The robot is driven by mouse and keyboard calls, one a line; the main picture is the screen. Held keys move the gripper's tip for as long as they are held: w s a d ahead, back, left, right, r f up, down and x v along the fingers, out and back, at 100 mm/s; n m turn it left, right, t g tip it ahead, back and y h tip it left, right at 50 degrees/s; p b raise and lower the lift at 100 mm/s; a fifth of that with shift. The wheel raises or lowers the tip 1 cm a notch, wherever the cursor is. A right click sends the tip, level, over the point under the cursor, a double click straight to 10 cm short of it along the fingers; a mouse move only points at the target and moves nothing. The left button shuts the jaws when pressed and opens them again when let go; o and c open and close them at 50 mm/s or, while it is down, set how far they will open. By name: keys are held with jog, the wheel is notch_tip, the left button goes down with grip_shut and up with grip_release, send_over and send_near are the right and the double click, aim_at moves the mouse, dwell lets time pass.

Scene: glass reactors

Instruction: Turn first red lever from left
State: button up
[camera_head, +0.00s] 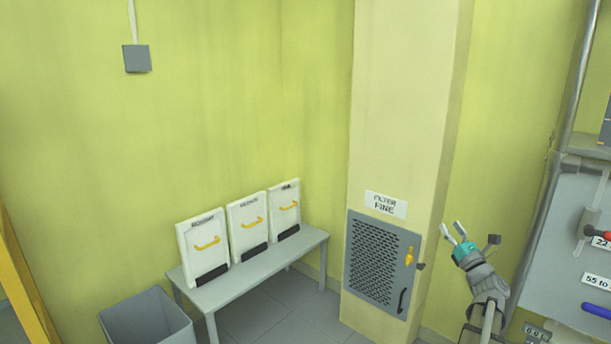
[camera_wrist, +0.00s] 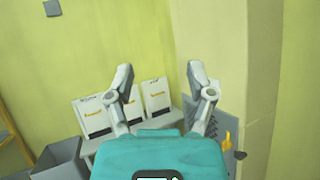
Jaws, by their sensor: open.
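A red lever (camera_head: 593,232) shows at the right edge of the head view, on a grey panel. It is cut off by the frame's edge, and other red levers are not in view. My gripper (camera_head: 452,231) is raised in front of the yellow wall, left of the panel and apart from the lever. The red lever does not show in the wrist view.
A pillar (camera_head: 405,110) carries a perforated filter door (camera_head: 380,265). A blue lever (camera_head: 597,310) and a vertical pipe (camera_head: 541,225) are at the right.

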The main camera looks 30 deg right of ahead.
jog(key=w+a+f+n+g+y, duration=0.4)
jog(key=w+a+n, duration=0.15)
jog(key=a, duration=0.45)
jog(key=w+a+f+n+g+y+p, duration=0.1)
jog(key=w+a+f+n+g+y, duration=0.3)
jog(key=a+n, duration=0.5)
jog(key=w+a+f+n+g+y, duration=0.35)
jog(key=w+a, duration=0.25)
jog(key=a, duration=0.6)
jog(key=s+a+f+n+g+h, duration=0.3)
jog(key=a+f+n+g, duration=0.15)
jog(key=a+n, duration=0.3)
jog(key=s+a+f+n+g+h+p, duration=0.1)
jog(key=s+a+f+n+g+h, duration=0.3)
jog(key=a+n, duration=0.4)
jog(key=s+a+f+n+g+h, duration=0.1)
jog(key=s+a+f+n+g, duration=0.35)
jog(key=a, duration=0.45)
notch_tip(320, 180, up, 14)
jog(key=w+n+p, duration=0.1)
jog(key=p, duration=1.4)
jog(key=shift+t, duration=0.35)
jog(key=shift+w+h, duration=0.1)
jog(key=shift+h, duration=0.15)
